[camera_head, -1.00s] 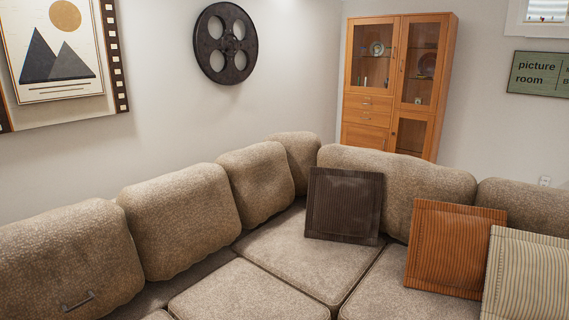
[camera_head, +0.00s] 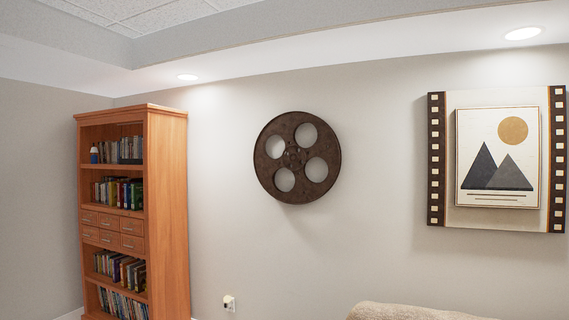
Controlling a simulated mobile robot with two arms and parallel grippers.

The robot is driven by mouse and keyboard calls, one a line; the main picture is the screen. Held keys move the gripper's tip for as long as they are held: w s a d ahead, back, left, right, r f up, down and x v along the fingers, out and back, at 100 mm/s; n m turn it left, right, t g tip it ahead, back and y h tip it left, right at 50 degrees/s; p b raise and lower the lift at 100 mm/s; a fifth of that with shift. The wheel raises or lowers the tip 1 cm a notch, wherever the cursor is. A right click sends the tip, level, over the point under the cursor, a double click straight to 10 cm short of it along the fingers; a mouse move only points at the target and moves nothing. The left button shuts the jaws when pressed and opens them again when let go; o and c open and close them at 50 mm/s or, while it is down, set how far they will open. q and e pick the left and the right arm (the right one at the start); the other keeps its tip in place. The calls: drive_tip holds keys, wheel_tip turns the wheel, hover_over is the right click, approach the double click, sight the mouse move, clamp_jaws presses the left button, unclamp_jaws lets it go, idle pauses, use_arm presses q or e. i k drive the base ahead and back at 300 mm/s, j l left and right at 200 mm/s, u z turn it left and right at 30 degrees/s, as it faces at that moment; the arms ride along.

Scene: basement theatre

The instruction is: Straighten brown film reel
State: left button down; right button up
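A brown film reel (camera_head: 297,188) hangs on the pale wall, left of a framed mountain picture. It is a round disc with several round holes, through which the wall shows. Its holes sit at the upper left, upper right, lower left and lower right, a little turned. Neither of my grippers is in view.
A wooden bookcase (camera_head: 168,215) with books and small drawers stands in the corner at left. The mountain picture with film-strip edges (camera_head: 436,160) hangs at right. A beige sofa cushion top (camera_head: 410,312) shows at the bottom right. A wall outlet (camera_head: 229,303) is low on the wall.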

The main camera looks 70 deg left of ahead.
sight(286, 126)
drive_tip(key=u, duration=2.2)
drive_tip(key=i+j+u, duration=0.2)
drive_tip(key=j, duration=0.2)
drive_tip(key=i+j+u, duration=0.15)
drive_tip(key=j, duration=0.2)
drive_tip(key=i+j+u, duration=0.15)
drive_tip(key=i+j, duration=0.25)
drive_tip(key=i+j+u, duration=0.1)
drive_tip(key=i+j, duration=0.2)
drive_tip(key=i, duration=0.2)
drive_tip(key=i+j+u, duration=0.15)
drive_tip(key=i+j, duration=0.15)
drive_tip(key=i, duration=0.15)
drive_tip(key=i+j+u, duration=0.15)
drive_tip(key=i, duration=0.35)
drive_tip(key=i+j+u, duration=0.15)
drive_tip(key=i, duration=0.35)
drive_tip(key=i+z, duration=0.25)
drive_tip(key=i, duration=0.2)
drive_tip(key=i+z, duration=0.25)
drive_tip(key=i, duration=0.2)
drive_tip(key=i+j+z, duration=0.1)
drive_tip(key=i+z, duration=0.15)
drive_tip(key=i, duration=0.2)
drive_tip(key=i+j+z, duration=0.25)
drive_tip(key=i, duration=0.2)
drive_tip(key=i+j+z, duration=0.25)
drive_tip(key=i, duration=0.15)
